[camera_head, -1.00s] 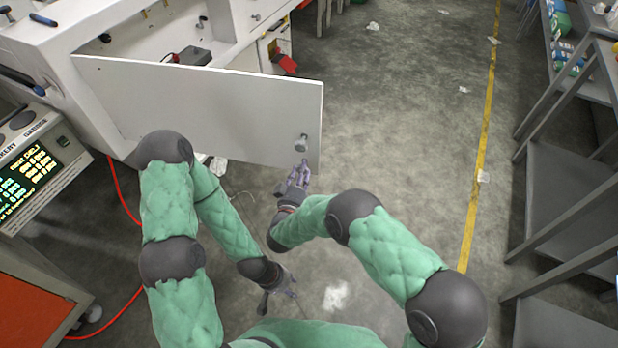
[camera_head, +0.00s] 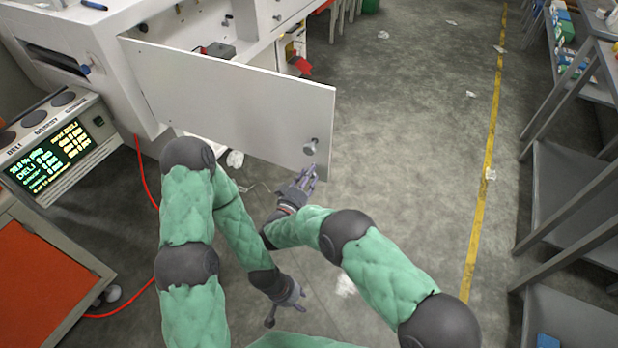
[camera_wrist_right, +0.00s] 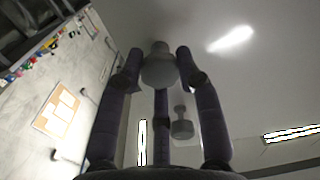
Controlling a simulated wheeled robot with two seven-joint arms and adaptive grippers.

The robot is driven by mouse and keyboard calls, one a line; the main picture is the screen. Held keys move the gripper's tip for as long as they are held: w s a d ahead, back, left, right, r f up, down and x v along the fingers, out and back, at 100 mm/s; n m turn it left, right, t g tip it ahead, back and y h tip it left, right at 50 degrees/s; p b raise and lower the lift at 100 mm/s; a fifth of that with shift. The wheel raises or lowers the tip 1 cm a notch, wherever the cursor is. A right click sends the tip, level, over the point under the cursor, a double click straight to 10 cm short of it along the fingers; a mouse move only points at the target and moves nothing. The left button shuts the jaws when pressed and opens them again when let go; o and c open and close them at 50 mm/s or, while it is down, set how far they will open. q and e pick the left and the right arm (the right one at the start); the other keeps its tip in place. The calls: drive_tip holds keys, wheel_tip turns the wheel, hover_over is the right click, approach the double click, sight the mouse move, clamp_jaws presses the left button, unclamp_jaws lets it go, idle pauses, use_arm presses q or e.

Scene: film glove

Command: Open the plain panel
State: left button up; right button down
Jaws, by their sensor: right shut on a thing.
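The plain panel (camera_head: 225,100) is a white door standing swung out from the white cabinet, in the head view. Its grey round knob (camera_head: 311,147) is near the free lower right corner. My right gripper (camera_head: 308,172) is at the knob from below. In the right wrist view the knob (camera_wrist_right: 160,68) sits between the fingertips, and the gripper is shut on it. My left gripper (camera_head: 288,297) hangs low over the floor, away from the panel. Its fingers are too small to tell open from shut.
The white cabinet (camera_head: 150,18) is open behind the panel, with a red object (camera_head: 300,65) at its right. A console with a lit display (camera_head: 48,160) stands at left. A red hose (camera_head: 145,180) lies on the floor. Grey shelving (camera_head: 575,190) lines the right.

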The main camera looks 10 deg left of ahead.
sight(307, 153)
drive_tip(key=shift+w+a+r, duration=0.15)
drive_tip(key=shift+w+r, duration=0.1)
drive_tip(key=shift+r, duration=0.4)
drive_tip(key=c, duration=0.8)
unclamp_jaws()
drive_tip(key=shift+s+f, duration=0.15)
drive_tip(key=shift+f, duration=0.15)
drive_tip(key=r, duration=1)
drive_tip(key=shift+w+r, duration=0.15)
drive_tip(key=shift+w, duration=0.1)
drive_tip(key=shift+c, duration=1)
drive_tip(key=shift+o, duration=0.9)
drive_tip(key=shift+s+a+r, duration=0.1)
drive_tip(key=shift+r, duration=0.2)
drive_tip(key=shift+s, duration=0.15)
drive_tip(key=shift+f, duration=0.3)
drive_tip(key=shift+f, duration=0.1)
